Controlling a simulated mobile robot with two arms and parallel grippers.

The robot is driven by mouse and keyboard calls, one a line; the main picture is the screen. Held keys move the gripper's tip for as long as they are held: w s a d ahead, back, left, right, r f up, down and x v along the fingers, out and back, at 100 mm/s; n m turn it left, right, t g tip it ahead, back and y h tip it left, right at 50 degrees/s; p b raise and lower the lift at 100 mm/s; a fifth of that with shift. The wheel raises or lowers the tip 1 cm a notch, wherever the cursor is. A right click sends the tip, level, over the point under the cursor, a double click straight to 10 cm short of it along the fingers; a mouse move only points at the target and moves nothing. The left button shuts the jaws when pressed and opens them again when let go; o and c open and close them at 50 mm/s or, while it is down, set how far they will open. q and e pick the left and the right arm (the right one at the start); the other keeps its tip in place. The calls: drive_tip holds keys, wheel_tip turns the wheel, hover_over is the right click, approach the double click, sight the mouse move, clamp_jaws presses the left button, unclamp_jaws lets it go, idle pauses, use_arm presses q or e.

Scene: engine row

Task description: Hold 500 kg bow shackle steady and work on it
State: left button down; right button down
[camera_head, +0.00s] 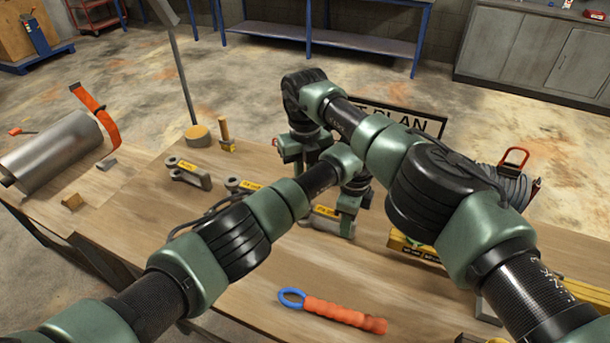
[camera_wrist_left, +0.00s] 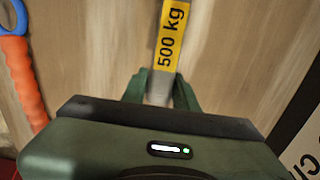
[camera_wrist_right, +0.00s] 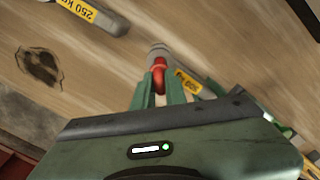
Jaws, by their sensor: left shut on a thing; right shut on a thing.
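The 500 kg bow shackle (camera_head: 325,212) lies low over the wooden bench, partly hidden by my arms; its yellow label shows in the left wrist view (camera_wrist_left: 169,35). My left gripper (camera_head: 345,226) is shut on the shackle's grey metal just beside the label, as the left wrist view shows (camera_wrist_left: 160,90). In the right wrist view my right gripper (camera_wrist_right: 158,94) is shut at the red part (camera_wrist_right: 158,76) by the shackle's grey end. The head view hides the right fingertips behind my left arm.
Other grey shackles (camera_head: 188,172) lie to the left; a 250 kg one (camera_wrist_right: 92,14) shows in the right wrist view. An orange-handled tool with a blue loop (camera_head: 340,313) lies in front. A metal cylinder (camera_head: 55,155) is at left; a grey coil (camera_head: 510,183) is at right.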

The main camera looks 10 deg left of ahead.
drive_tip(key=shift+f, duration=0.7)
drive_tip(key=shift+r, duration=1.65)
use_arm(q)
drive_tip(key=shift+r, duration=0.1)
use_arm(e)
drive_tip(key=shift+f, duration=1.7)
drive_tip(key=c, duration=1.4)
unclamp_jaws()
drive_tip(key=shift+o, duration=0.2)
wheel_tip(320, 180, up, 12)
drive_tip(key=shift+r, duration=0.1)
